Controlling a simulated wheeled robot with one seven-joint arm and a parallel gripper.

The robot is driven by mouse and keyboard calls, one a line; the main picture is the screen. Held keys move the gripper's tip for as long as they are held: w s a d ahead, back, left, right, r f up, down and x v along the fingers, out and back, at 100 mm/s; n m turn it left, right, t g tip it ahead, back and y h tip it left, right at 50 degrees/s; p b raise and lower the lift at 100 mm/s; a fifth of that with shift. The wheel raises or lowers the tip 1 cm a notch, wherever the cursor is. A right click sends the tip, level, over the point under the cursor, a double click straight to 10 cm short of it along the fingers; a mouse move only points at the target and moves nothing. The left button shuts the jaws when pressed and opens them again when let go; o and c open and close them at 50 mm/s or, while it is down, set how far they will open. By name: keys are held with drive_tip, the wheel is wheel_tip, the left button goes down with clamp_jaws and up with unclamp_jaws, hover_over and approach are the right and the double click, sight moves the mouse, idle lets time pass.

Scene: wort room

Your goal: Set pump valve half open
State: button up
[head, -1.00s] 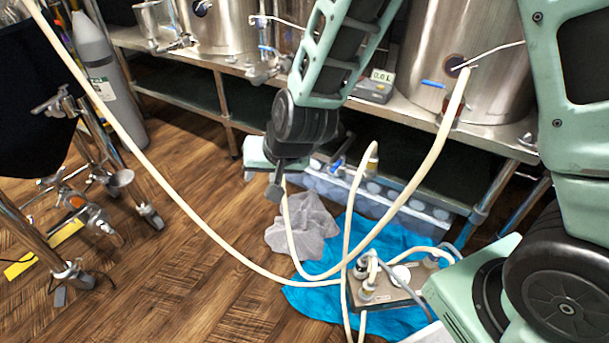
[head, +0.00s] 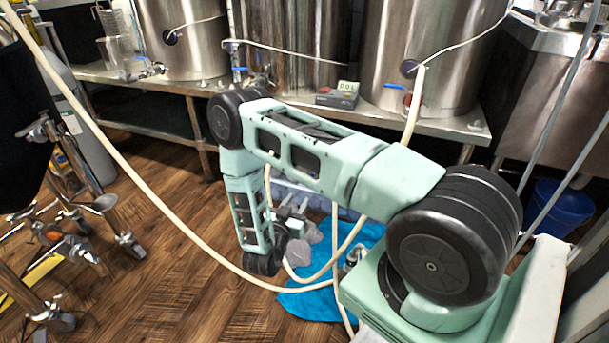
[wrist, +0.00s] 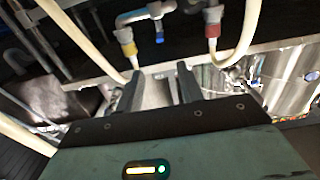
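In the wrist view a pale pipe fitting with a valve (wrist: 148,14) shows at top centre, with a small blue handle (wrist: 158,37) pointing down in the picture. A yellow fitting (wrist: 124,35) with a hose sits to its left. My gripper (wrist: 156,75) is open and empty, its two dark fingers apart below the blue handle in the picture and not seen touching it. In the head view my arm hides most of the pump; a small part of its fittings (head: 352,257) shows beside the arm on the blue cloth (head: 312,303). How far the valve is turned cannot be told.
A red fitting (wrist: 212,16) with a looping hose is to the right in the wrist view. In the head view a long cream hose (head: 150,192) crosses the floor. A steel bench (head: 155,86) with kettles runs behind; a wheeled metal stand is at left.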

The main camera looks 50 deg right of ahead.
drive_tip(key=b+x, duration=0.5)
drive_tip(key=x, duration=1)
drive_tip(key=shift+w+d, duration=0.15)
drive_tip(key=shift+x, duration=0.8)
drive_tip(key=shift+r, duration=0.1)
clamp_jaws()
